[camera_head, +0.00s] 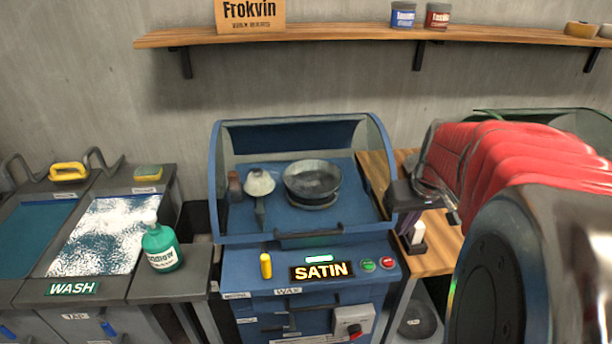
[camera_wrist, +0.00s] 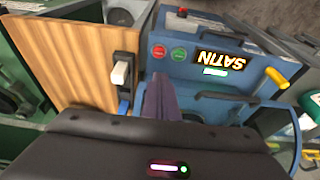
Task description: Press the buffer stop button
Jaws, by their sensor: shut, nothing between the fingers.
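The buffer is a blue machine (camera_head: 240,262) with a clear curved hood and a lit SATIN display (camera_head: 321,271). The red stop button (camera_head: 387,263) is at the right end of its front panel, beside a green button (camera_head: 368,265). The wrist view shows the panel upside down, with the red button (camera_wrist: 158,51) left of the green button (camera_wrist: 178,54). My gripper (camera_wrist: 158,80) is shut and empty, its fingers pointing toward the panel near the buttons and apart from them as far as I can see. In the head view it is at the machine's right side, above the panel.
A grey bowl (camera_head: 312,178) sits under the hood. A yellow lever (camera_head: 265,265) and a red rotary switch (camera_head: 354,330) are on the front. A wooden counter (camera_head: 437,262) with a white-topped block (camera_head: 418,235) adjoins the right side. A green bottle (camera_head: 161,246) stands left.

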